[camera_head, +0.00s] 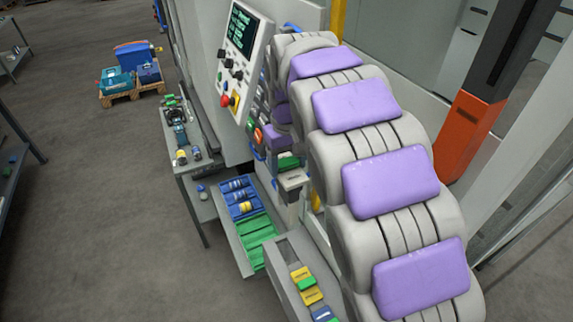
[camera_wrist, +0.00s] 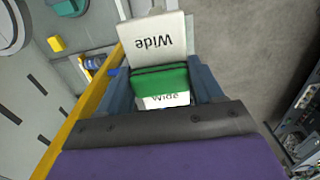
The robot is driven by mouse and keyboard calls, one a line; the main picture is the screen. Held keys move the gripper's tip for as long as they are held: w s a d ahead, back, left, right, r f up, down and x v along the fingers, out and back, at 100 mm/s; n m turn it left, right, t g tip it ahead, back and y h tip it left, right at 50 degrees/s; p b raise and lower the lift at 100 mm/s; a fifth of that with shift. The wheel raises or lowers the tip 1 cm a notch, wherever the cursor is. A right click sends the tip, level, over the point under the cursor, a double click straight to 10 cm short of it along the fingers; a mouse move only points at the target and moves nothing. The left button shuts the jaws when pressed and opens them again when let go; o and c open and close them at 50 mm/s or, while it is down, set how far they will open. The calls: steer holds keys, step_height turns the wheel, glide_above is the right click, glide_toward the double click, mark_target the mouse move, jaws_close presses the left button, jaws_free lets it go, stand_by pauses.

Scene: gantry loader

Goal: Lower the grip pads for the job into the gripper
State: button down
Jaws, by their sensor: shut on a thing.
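My gripper (camera_wrist: 158,85) is shut on a green grip pad (camera_wrist: 160,79); its dark blue fingers stand at either side of the pad. A white label reading "Wide" (camera_wrist: 165,99) shows just below the green part. A pale plate also marked "Wide" (camera_wrist: 158,40), its lettering upside down here, lies beyond the pad. I cannot tell whether the pad touches the plate. In the head view the green pad (camera_head: 288,161) is small, right above a pale block (camera_head: 292,181) on a post. The gripper's fingers are mostly hidden there by my purple and grey arm.
An open drawer (camera_head: 229,240) with blue and green trays is left of the pale block. A nearer drawer (camera_head: 275,262) holds yellow, green and blue pieces. A control panel (camera_head: 240,60) stands above. A workbench (camera_head: 185,165) and a loaded pallet (camera_head: 130,90) are left.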

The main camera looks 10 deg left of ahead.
steer(key=shift+r+p, duration=1.6)
steer(key=shift+r, duration=1.9)
